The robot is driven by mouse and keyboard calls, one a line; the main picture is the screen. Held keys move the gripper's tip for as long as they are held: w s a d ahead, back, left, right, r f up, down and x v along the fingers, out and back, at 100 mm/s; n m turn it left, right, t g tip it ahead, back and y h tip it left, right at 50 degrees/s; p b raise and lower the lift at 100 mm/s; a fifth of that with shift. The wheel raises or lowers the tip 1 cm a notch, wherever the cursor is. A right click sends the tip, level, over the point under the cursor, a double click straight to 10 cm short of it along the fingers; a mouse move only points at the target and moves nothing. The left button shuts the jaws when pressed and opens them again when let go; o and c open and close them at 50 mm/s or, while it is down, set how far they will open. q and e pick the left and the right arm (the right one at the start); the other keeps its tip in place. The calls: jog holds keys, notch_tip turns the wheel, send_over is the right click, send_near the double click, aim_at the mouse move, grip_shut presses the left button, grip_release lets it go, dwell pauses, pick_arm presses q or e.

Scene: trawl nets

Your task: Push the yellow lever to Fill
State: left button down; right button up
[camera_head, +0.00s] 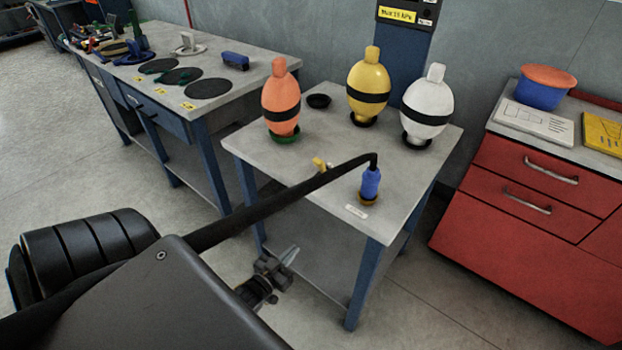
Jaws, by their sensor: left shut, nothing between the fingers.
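The small yellow lever (319,163) sits on the grey table (300,205), beside a black hose (285,200). Its base is partly hidden, and I see no readable Fill mark near it. The hose runs across the table to a blue fitting (371,183) in a brownish ring. My left gripper (291,254) is shut and empty. It shows in front of the table's front edge, below and left of the lever in the picture, apart from it. My right gripper is not in view.
Orange (281,96), yellow (369,85) and white (427,105) floats stand towards the table's back, with an empty black ring (318,101) between two of them. A red drawer cabinet (535,180) stands right; a workbench (225,55) stands back left.

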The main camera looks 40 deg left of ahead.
aim_at(317, 165)
pick_arm(q)
notch_tip(317, 165, up, 16)
jog(key=a+m+t+b, duration=0.1)
jog(key=t+b, duration=0.2)
jog(key=t, duration=0.3)
jog(key=shift+s+a+h, duration=0.3)
jog(key=shift+s+h, duration=0.1)
jog(key=shift+s, duration=0.05)
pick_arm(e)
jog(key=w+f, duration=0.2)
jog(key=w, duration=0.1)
pick_arm(q)
jog(key=shift+f, duration=0.1)
jog(key=p+x, duration=0.2)
jog(key=x, duration=1.2)
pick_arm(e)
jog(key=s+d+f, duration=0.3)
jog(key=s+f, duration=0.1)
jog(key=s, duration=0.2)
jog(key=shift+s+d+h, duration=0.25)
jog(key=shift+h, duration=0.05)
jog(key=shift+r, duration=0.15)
